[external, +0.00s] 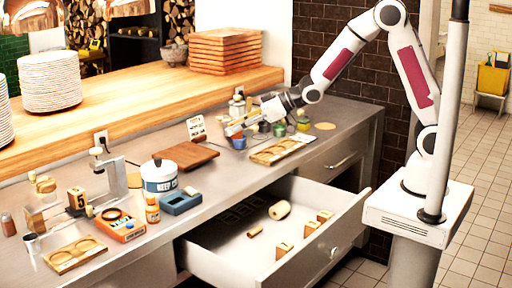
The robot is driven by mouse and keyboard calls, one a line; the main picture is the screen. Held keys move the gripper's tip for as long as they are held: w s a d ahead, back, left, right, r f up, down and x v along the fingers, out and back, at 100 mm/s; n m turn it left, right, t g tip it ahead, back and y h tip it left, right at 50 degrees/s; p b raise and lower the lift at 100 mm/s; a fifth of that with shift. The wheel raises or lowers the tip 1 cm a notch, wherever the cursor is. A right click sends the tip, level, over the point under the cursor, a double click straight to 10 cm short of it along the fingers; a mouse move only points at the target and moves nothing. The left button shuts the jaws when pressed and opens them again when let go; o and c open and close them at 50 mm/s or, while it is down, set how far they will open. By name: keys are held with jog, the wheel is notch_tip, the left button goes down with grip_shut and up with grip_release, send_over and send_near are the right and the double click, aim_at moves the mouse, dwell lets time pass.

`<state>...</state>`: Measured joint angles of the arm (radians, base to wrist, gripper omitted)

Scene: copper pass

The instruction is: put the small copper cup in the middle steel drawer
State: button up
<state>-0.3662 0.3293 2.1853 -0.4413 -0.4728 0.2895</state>
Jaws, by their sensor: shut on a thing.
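My gripper (234,129) is at the back of the steel counter, just above a blue cup (238,142). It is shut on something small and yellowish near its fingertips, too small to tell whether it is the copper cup. I cannot pick out the small copper cup for certain anywhere else. The steel drawer (335,247) under the counter is pulled well open. A pale cylinder (280,210), a smaller wooden peg and several small wooden blocks lie inside it.
A wooden tray with round recesses (268,158) lies right of a brown board (186,156). Small dark and green cups stand behind it. A white and blue pot (159,176), blue box (181,203) and orange device (121,228) occupy the left. Another drawer (340,163) is shut.

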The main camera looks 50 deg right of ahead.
jog(key=shift+a, duration=0.15)
jog(key=s+a+f+n+g+y, duration=0.3)
jog(key=s+a+n+g, duration=0.15)
jog(key=s, duration=0.35)
jog(key=s+a+f+n+g+y, duration=0.2)
jog(key=s+a+f+n+g, duration=0.1)
jog(key=s+a+n+g, duration=0.25)
jog(key=s+d+f+n+g, duration=0.1)
jog(key=s+n+g, duration=0.1)
jog(key=s, duration=0.4)
jog(key=s+d+f+n+g+h, duration=0.1)
jog(key=s+d+n+g, duration=0.1)
jog(key=s, duration=0.4)
jog(key=s+d+f+n+g, duration=0.2)
jog(key=s+n, duration=0.1)
jog(key=s, duration=0.3)
jog(key=shift+s+d+n+g+h, duration=0.15)
jog(key=shift+n+g+h, duration=0.15)
jog(key=shift+n+g, duration=0.1)
jog(key=shift+f, duration=0.1)
jog(key=shift+f, duration=6.9)
jog(key=shift+f, duration=0.15)
